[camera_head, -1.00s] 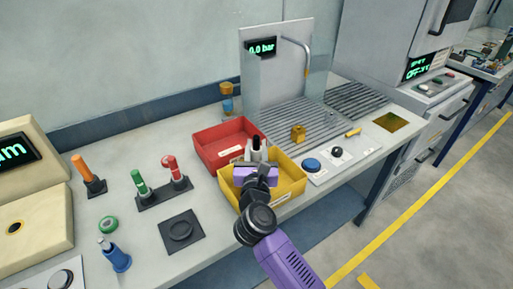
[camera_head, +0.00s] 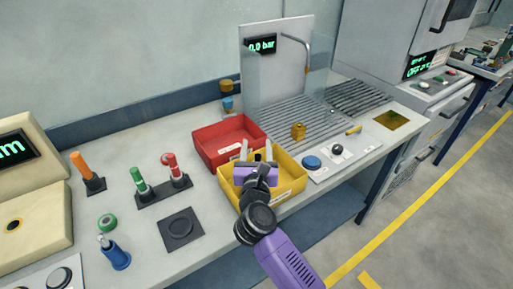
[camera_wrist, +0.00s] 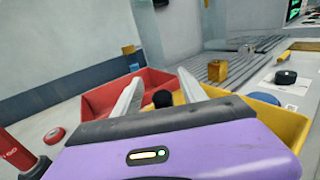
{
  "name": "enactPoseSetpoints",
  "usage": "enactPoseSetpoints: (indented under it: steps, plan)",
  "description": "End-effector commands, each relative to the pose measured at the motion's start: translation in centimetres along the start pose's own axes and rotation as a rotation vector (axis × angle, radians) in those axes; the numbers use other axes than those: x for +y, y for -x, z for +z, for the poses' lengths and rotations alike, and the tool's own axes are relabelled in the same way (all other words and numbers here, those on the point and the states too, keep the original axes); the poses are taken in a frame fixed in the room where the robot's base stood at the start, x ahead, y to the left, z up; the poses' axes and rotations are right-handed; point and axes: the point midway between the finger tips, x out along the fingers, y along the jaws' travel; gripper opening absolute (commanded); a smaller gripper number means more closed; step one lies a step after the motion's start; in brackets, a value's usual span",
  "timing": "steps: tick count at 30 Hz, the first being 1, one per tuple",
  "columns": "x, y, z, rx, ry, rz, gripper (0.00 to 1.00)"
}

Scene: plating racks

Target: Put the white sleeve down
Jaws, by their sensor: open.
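My gripper (camera_head: 256,150) is open over the yellow bin (camera_head: 288,190), with its two pale fingers spread apart. In the wrist view the fingers (camera_wrist: 158,90) stand on either side of a small black top (camera_wrist: 162,98). This black top also shows between the fingers in the head view (camera_head: 257,157). It looks like the top of the white sleeve. The sleeve's white body is hidden behind my purple gripper body, so I cannot tell how it rests in the bin.
A red bin (camera_head: 205,152) stands directly behind the yellow bin. A blue button (camera_head: 312,162) and a grooved tray (camera_head: 312,122) are to the right.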

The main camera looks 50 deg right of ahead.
Motion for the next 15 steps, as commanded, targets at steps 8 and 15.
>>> enactPoseSetpoints:
  steps: [8, 15]
  plan:
    - [0.1, 2.9, 0.8, 0.001, -0.001, 0.003, 0.49]
    - [0.1, 8.1, 0.8, 0.001, 0.0, 0.004, 0.49]
